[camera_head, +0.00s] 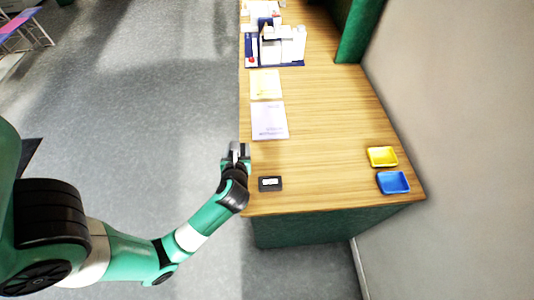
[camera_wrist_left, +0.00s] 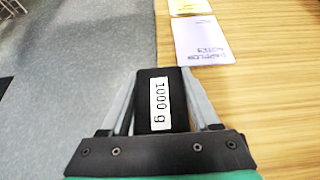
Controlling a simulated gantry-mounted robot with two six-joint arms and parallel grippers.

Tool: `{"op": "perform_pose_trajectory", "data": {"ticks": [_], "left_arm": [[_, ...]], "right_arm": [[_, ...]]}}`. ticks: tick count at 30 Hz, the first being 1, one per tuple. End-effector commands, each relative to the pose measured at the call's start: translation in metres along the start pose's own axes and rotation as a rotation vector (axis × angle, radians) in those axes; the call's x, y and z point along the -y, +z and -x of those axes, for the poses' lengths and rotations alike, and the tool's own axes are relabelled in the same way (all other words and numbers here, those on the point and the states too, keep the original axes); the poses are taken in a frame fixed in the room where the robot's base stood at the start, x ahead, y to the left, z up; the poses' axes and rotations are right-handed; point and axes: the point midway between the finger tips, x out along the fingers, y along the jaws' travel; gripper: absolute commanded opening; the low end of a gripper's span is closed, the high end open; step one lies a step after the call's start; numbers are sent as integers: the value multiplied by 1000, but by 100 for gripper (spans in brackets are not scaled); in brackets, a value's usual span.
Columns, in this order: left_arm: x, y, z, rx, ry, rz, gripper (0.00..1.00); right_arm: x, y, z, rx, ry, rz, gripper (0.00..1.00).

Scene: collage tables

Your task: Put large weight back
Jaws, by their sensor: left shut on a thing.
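My left gripper (camera_head: 238,151) is over the left edge of the wooden table (camera_head: 320,125) in the head view. It is shut on a black weight (camera_wrist_left: 161,104) with a white label reading "1000 g", which the wrist view shows between the two grey fingers. In the head view the weight is hard to make out between the fingers. My right gripper is not in view.
A small black box with a white label (camera_head: 270,184) lies right of my left gripper. A yellow tray (camera_head: 382,156) and a blue tray (camera_head: 393,182) sit at the right. Papers (camera_head: 270,120) and a blue-white organizer (camera_head: 276,50) stand farther back. The table's middle is clear.

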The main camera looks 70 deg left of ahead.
Motion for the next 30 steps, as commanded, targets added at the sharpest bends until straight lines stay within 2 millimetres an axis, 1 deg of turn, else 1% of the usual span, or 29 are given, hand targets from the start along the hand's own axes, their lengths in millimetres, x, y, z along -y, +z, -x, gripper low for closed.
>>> {"op": "perform_pose_trajectory", "data": {"ticks": [1,9,12,15,19,26,30], "left_arm": [[9,0,-9,6,-2,4,0],[60,-7,-61,5,-1,4,0],[73,-21,-80,4,0,1,0],[84,-31,-96,5,-1,1,0],[92,-36,-107,5,-2,3,0],[96,-40,-112,5,-2,3,0],[98,-58,-124,4,-1,0,0]], "right_arm": [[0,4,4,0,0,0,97],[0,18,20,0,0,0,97],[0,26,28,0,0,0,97],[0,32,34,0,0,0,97],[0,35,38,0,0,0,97],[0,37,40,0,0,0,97],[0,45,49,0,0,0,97]]}}
